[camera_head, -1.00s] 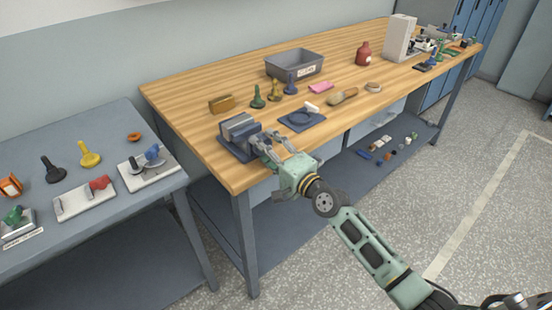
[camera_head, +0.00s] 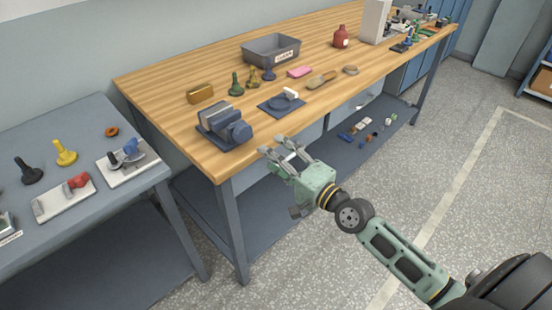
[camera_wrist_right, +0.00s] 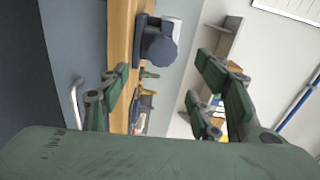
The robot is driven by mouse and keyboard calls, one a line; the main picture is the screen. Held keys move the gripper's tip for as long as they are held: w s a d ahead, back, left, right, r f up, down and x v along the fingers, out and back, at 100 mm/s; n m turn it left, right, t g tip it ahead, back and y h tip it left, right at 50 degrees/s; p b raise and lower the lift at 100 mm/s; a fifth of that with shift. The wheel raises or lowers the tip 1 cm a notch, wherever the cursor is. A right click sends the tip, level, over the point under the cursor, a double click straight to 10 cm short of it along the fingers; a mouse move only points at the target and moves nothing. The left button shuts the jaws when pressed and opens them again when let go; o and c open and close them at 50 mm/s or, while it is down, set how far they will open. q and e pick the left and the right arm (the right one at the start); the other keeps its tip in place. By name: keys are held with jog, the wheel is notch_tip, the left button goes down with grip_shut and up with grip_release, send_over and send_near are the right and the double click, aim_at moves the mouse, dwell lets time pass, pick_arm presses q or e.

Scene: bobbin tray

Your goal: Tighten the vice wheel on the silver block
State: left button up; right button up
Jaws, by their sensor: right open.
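The blue-grey vice (camera_head: 206,130) sits at the near left corner of the wooden bench. The silver block (camera_head: 215,112) lies in its jaws, and the dark round wheel (camera_head: 241,131) is on its front right side. My right gripper (camera_head: 278,149) is open and empty, off the bench's front edge, to the right of the wheel and apart from it. In the right wrist view, the wheel (camera_wrist_right: 160,51) shows beyond and between the spread fingers (camera_wrist_right: 160,80). I cannot tell how tight the jaws are. My left gripper is not in view.
Behind the vice lie a brown brush block (camera_head: 200,94), several coloured bobbin-like pieces, and a blue plate (camera_head: 270,106). A grey bin (camera_head: 274,60) stands further back. A grey table (camera_head: 90,225) with clamps is at the left. Open floor lies in front of the bench.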

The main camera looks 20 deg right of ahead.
aim_at(247, 134)
jog(key=w+a+n, duration=0.1)
jog(key=w+n, duration=0.2)
jog(key=n, duration=0.3)
jog(key=w+a+n, duration=0.1)
jog(key=w+n, duration=0.3)
jog(key=n, duration=0.2)
jog(key=w+a+n+b, duration=0.1)
jog(key=w+n, duration=0.3)
jog(key=n, duration=0.2)
jog(key=shift+a+r, duration=0.1)
jog(key=shift+r, duration=0.2)
jog(key=shift+c, duration=0.2)
jog(key=c, duration=1.1)
jog(key=shift+m, duration=1.8)
